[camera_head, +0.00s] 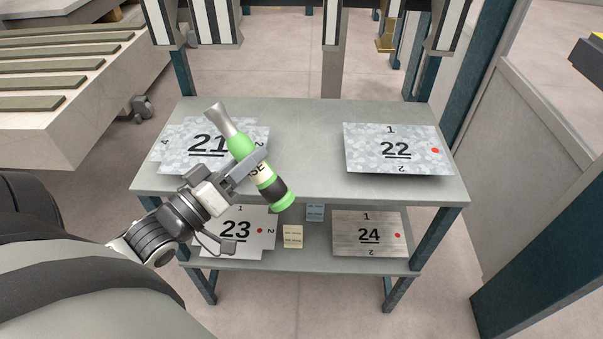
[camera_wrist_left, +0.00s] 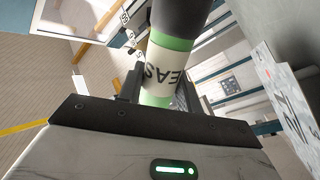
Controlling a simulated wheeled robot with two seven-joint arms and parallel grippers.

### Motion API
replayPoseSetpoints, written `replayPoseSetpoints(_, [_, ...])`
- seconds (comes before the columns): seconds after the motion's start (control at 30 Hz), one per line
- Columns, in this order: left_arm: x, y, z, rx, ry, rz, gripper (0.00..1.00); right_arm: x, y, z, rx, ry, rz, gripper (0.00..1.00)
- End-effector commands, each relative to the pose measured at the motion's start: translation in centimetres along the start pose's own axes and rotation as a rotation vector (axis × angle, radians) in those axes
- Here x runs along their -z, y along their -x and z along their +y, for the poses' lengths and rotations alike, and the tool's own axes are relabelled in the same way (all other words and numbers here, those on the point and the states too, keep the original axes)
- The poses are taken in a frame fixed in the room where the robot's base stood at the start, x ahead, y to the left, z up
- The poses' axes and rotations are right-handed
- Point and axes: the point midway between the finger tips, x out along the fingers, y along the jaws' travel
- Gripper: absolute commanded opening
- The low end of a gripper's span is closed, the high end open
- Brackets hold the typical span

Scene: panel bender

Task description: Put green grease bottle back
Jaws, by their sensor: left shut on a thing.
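The green grease bottle (camera_head: 240,147) has a grey nozzle at its upper left end, a cream label and a dark band near its green base. My left gripper (camera_head: 247,170) is shut on the bottle around its label. The bottle is tilted in the head view, nozzle to the upper left and base to the lower right, in front of the shelf's top. In the left wrist view the bottle (camera_wrist_left: 165,62) stands between the fingers, its label partly readable. My right gripper is not in view.
A two-level grey shelf (camera_head: 300,150) stands ahead. Plates 21 (camera_head: 180,141) and 22 (camera_head: 385,155) lie on top, with bare surface between them. Plates 23 (camera_head: 250,243) and 24 (camera_head: 350,245) lie below, with small cards (camera_head: 293,237) between. A slatted table (camera_head: 60,75) stands at left.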

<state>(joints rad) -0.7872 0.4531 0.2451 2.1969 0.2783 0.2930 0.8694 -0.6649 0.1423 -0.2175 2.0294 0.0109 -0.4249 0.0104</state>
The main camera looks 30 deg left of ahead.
Motion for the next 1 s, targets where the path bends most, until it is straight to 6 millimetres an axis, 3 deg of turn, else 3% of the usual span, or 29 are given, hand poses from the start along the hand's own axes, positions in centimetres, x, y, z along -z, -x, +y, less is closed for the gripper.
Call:
replayPoseSetpoints(0.03, [1.6, 0.1, 0.3, -0.018, -0.141, -0.049, 0.08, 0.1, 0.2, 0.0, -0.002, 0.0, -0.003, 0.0])
replayPoseSetpoints(0.2, [4.5, -0.2, 1.4, -0.083, -0.459, -0.162, 0.08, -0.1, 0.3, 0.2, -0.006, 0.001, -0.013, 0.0])
replayPoseSetpoints(0.4, [5.9, -1.0, 2.8, -0.157, -0.616, -0.22, 0.08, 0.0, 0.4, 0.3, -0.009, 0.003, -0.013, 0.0])
replayPoseSetpoints(0.57, [5.2, -2.5, 2.5, -0.17, -0.636, -0.222, 0.08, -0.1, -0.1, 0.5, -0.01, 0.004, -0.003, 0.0])
replayPoseSetpoints(1.0, [1.4, -9.7, 0.1, -0.167, -0.634, -0.22, 0.08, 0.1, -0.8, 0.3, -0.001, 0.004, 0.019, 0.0])
